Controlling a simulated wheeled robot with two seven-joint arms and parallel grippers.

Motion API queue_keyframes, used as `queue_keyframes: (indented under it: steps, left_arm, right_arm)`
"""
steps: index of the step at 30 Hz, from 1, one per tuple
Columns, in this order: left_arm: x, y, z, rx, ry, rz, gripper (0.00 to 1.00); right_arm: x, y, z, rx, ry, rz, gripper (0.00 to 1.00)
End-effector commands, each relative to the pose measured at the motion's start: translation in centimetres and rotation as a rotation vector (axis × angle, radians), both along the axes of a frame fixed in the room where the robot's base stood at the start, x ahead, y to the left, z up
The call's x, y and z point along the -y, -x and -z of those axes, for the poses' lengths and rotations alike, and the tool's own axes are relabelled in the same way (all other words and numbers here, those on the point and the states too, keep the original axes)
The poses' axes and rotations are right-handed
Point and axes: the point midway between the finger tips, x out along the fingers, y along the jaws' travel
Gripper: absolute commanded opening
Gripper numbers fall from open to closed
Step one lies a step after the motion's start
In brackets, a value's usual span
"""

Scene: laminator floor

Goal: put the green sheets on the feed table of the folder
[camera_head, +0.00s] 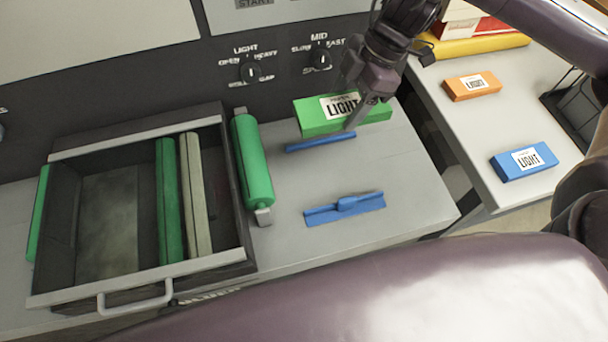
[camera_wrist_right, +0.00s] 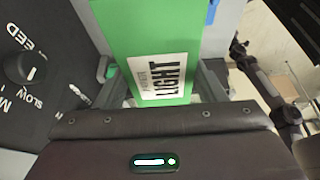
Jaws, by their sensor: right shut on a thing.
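The green sheets are a flat green packet (camera_head: 313,119) with a white LIGHT label. My right gripper (camera_head: 354,112) is shut on it from above, at the back of the grey feed table (camera_head: 400,175). In the right wrist view the green packet (camera_wrist_right: 118,25) lies between the two fingers of the right gripper (camera_wrist_right: 168,88). In the head view the packet overlaps the area just behind the back blue guide (camera_head: 320,142); whether it touches the table I cannot tell. A front blue guide (camera_head: 345,208) lies nearer. My left gripper is not in view.
A green roller (camera_head: 252,160) stands left of the feed table, beside an open tray (camera_head: 45,299) with green and grey bars. At right, a side table (camera_head: 450,115) holds an orange packet (camera_head: 460,88) and a blue packet (camera_head: 507,169). Knobs (camera_head: 253,71) line the panel behind.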

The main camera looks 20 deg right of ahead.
Motion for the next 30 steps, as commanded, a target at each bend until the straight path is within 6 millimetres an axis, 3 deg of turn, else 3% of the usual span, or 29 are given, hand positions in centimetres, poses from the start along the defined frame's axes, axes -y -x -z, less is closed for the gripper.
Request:
queue_keyframes:
  steps: [5,18,24,30]
  left_arm:
    - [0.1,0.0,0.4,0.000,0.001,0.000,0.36]
    - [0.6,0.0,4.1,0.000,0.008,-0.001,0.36]
    - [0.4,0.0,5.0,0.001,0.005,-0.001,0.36]
    - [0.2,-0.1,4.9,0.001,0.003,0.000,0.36]
  right_arm:
    - [0.1,0.1,1.0,-0.002,0.001,0.001,0.34]
    - [0.1,0.2,11.2,-0.007,-0.002,0.001,0.34]
    - [0.1,0.2,15.0,-0.004,-0.001,0.003,0.34]
    - [0.2,0.0,16.3,0.001,0.000,0.001,0.34]
